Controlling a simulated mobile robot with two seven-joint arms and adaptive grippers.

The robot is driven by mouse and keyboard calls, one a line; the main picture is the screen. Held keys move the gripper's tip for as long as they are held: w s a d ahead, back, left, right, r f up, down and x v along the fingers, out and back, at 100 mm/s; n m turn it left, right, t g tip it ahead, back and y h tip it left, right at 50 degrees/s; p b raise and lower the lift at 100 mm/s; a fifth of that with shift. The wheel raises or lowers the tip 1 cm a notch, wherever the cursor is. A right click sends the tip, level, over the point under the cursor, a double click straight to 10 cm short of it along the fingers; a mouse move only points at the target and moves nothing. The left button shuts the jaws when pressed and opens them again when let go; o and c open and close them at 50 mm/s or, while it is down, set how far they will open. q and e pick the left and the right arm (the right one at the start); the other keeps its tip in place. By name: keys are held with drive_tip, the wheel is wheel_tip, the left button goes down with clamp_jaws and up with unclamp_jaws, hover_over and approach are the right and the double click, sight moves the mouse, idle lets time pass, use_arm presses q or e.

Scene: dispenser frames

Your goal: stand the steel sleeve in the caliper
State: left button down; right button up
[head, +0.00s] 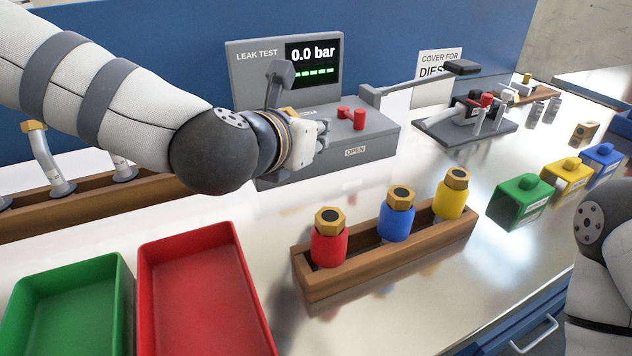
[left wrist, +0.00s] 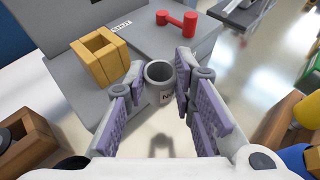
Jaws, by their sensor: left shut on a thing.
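My left gripper (head: 322,134) is over the front of the grey leak-test unit (head: 375,138). In the left wrist view, its purple-padded fingers (left wrist: 160,88) are shut on the steel sleeve (left wrist: 160,76), a short grey hollow cylinder with a printed label. The sleeve's open end faces the camera. In the head view the sleeve is hidden by the gripper. A dark plate with metal posts and black and red parts (head: 465,130) stands at the back right; I cannot tell for sure whether it is the caliper. My right gripper is out of view.
A brass square block (left wrist: 98,55) and a red handle (left wrist: 176,20) are on the unit. A wooden rack (head: 390,262) holds red, blue and yellow fittings. Red (head: 205,300) and green (head: 65,310) trays lie at front left. Green, yellow and blue blocks stand at right.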

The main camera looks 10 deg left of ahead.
use_arm(q)
drive_tip(key=w+d+r+m+g+h, duration=0.1)
drive_tip(key=d+r+m+h, duration=0.1)
drive_tip(key=d, duration=0.6)
drive_tip(key=d+r+m+g+h, duration=0.1)
drive_tip(key=d+r+m+h, duration=0.1)
drive_tip(key=d, duration=0.6)
hover_over(326, 196)
wheel_tip(326, 196, down, 10)
drive_tip(key=shift+b, duration=0.4)
drive_tip(key=shift+f, duration=1.3)
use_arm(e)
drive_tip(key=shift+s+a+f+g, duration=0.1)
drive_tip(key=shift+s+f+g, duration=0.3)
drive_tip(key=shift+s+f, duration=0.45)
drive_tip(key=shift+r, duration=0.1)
use_arm(q)
drive_tip(key=shift+f, duration=0.15)
drive_tip(key=c, duration=1.3)
unclamp_jaws()
drive_tip(key=shift+c, duration=0.2)
